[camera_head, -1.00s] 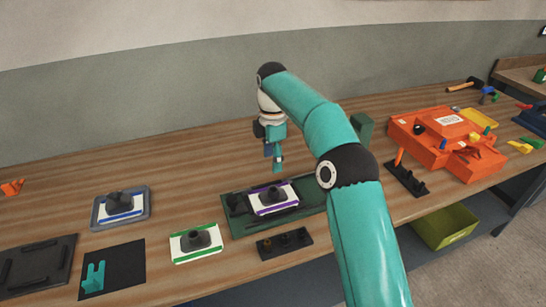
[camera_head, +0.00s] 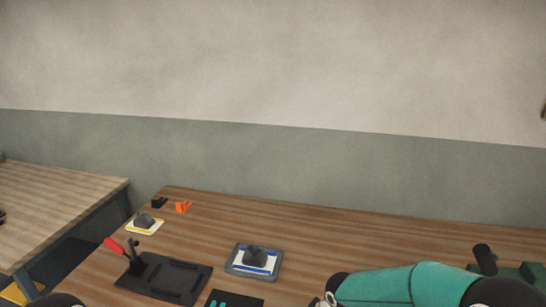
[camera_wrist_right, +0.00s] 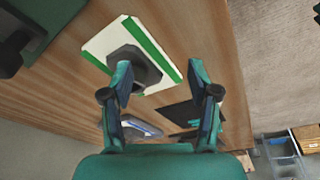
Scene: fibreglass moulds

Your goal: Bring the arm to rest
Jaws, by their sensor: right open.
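My right gripper (camera_wrist_right: 159,78) is open in the right wrist view, its two teal fingers apart with nothing held between them. Past the fingers, a white plate with green edges and a dark grey raised block (camera_wrist_right: 98,44) lies on the wooden bench. I cannot judge the gap between it and the fingers. In the head view my teal right arm (camera_head: 405,284) lies low at the bottom right, and its gripper cannot be made out there. My left gripper is not in view.
The wooden bench (camera_head: 330,227) holds a grey tray with a blue-edged plate (camera_head: 254,260), a black fixture with a red handle (camera_head: 163,278), a yellow-edged plate (camera_head: 145,225) and an orange piece (camera_head: 183,207). Another table (camera_head: 60,190) stands at left. The bench's back strip is clear.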

